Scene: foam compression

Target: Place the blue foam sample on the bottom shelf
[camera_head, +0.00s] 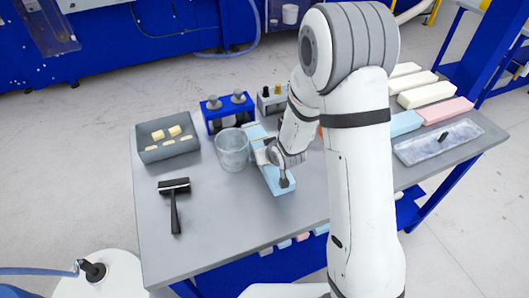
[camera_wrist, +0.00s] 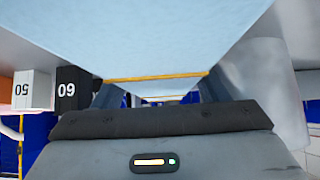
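The blue foam sample (camera_head: 281,181) is a long light-blue block at the middle of the table, beside the clear beaker. Its front end shows in the head view, and my wrist covers part of it. My gripper (camera_head: 265,152) is at the block, largely hidden by my own arm. In the wrist view the foam (camera_wrist: 160,35) fills the upper middle, with a yellow line at its far edge. The fingers of my gripper (camera_wrist: 160,92) stand apart near the foam's sides. Whether they press on it is unclear. The bottom shelf is mostly hidden under the table.
The clear beaker (camera_head: 232,149) stands close left of the foam; a blue rack (camera_head: 227,113) is behind. A grey tray (camera_head: 168,149) and a black-handled roller (camera_head: 175,203) lie left. White, pink and blue blocks (camera_head: 420,95) and a clear tray (camera_head: 437,143) are right.

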